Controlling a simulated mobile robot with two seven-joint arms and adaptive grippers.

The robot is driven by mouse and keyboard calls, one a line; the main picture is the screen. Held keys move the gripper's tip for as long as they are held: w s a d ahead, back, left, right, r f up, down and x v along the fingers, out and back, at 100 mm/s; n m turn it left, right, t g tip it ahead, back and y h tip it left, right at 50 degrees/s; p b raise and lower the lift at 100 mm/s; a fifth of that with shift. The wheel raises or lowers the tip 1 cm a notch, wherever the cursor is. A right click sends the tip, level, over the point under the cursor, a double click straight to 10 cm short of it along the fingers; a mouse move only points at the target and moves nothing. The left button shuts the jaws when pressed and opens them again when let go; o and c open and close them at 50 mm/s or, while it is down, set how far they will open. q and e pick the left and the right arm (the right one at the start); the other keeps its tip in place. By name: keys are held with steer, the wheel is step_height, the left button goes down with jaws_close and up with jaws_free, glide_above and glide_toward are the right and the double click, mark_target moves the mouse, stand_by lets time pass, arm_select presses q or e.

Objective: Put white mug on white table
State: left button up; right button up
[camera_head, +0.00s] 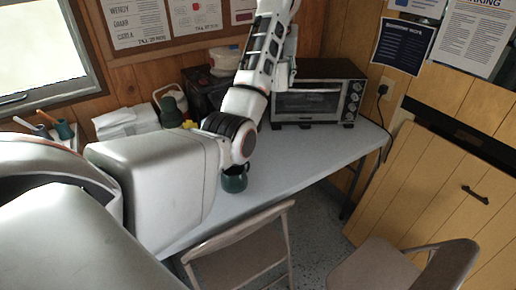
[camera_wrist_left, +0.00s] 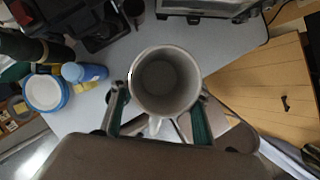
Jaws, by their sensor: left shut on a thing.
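The white mug (camera_wrist_left: 165,82) looks greyish in the left wrist view, with its open mouth facing the camera and its handle toward my palm. My left gripper (camera_wrist_left: 160,92) is shut on it, one finger on each side. The white table (camera_head: 295,155) has a pale top. In the wrist view the table (camera_wrist_left: 225,42) shows behind the mug, which overlaps its front edge; the gap between them cannot be judged. My right gripper is not in view.
A toaster oven (camera_head: 315,100) stands at the table's back right. A black appliance (camera_head: 203,90) and a dark green bottle (camera_head: 171,110) stand at the back left. Folding chairs (camera_head: 245,255) stand in front. The table's right part is clear.

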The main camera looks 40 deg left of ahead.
arm_select(q)
steer(key=s+d+f+b, duration=0.1)
steer(key=s+f+b, duration=0.35)
steer(key=f, duration=1.05)
steer(key=b, duration=0.3)
glide_above(269, 174)
steer(key=s, duration=0.2)
step_height(269, 174, down, 14)
steer(key=shift+w+d+f+m, duration=0.1)
steer(key=shift+d+f+m, duration=0.25)
steer(key=shift+m, duration=0.15)
step_height(269, 174, down, 4)
steer(key=shift+f+b, duration=0.15)
steer(key=shift+b, duration=0.7)
steer(key=shift+f, duration=0.3)
steer(key=shift+r, duration=0.1)
steer(key=shift+f, duration=0.2)
steer(key=o, duration=1.2)
steer(key=shift+o, duration=0.6)
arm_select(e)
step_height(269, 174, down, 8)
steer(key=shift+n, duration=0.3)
